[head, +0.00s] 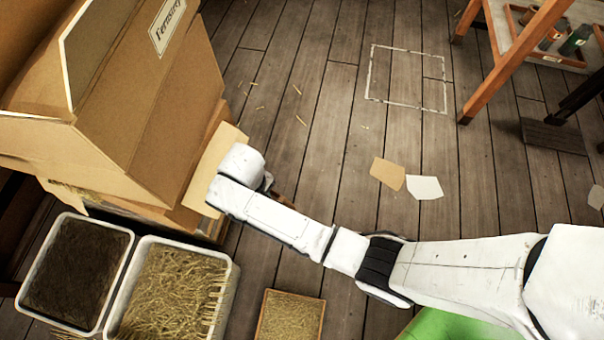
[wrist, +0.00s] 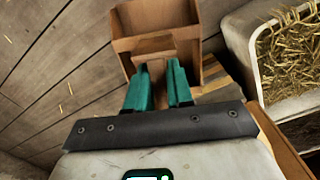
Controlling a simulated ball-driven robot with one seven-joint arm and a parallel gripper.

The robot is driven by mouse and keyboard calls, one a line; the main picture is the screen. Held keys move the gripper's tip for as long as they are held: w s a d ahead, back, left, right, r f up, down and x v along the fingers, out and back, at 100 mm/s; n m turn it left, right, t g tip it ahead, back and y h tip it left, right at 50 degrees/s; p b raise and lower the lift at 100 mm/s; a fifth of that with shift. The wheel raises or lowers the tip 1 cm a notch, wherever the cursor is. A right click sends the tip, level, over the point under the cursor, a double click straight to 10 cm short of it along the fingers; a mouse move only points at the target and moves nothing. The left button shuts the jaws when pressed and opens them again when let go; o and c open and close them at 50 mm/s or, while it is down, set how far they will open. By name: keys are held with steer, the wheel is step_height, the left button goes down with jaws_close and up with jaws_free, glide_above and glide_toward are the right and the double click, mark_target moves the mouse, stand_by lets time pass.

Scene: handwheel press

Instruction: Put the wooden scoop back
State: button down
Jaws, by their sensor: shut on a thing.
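The wooden scoop (wrist: 190,22), brown and box-like with raised side walls, shows at the top middle of the wrist view. My gripper (wrist: 159,70), with teal fingers, is shut on the near part of the scoop. The scoop is above the floor; I cannot tell by how much. In the head view my white arm hides the gripper and most of the scoop. A small brown bit beside the arm may be part of it. I cannot make out a holder for the scoop.
A large cardboard box (head: 150,120) stands at the left in the head view. White bins of dark material (head: 132,243) and straw (head: 233,280) stand below it. A shallow wooden tray (head: 323,313) is beside them. Marked floor (head: 367,75) is clear; a wooden table (head: 500,75) stands upper right.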

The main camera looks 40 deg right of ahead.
steer(key=s+a+f+n, duration=0.2)
steer(key=s+a+f, duration=0.1)
steer(key=s+f, duration=0.4)
steer(key=s+a+f+n, duration=0.25)
steer(key=s+f, duration=0.25)
steer(key=s, duration=0.3)
steer(key=w+d+f+b, duration=0.4)
steer(key=d+f+b, duration=0.6)
steer(key=d+f, duration=0.2)
steer(key=shift+w+f, duration=0.35)
steer(key=shift+w, duration=0.05)
steer(key=shift+d, duration=0.1)
steer(key=shift+f, duration=0.2)
steer(key=c, duration=1)
jaws_free()
steer(key=shift+r, duration=0.1)
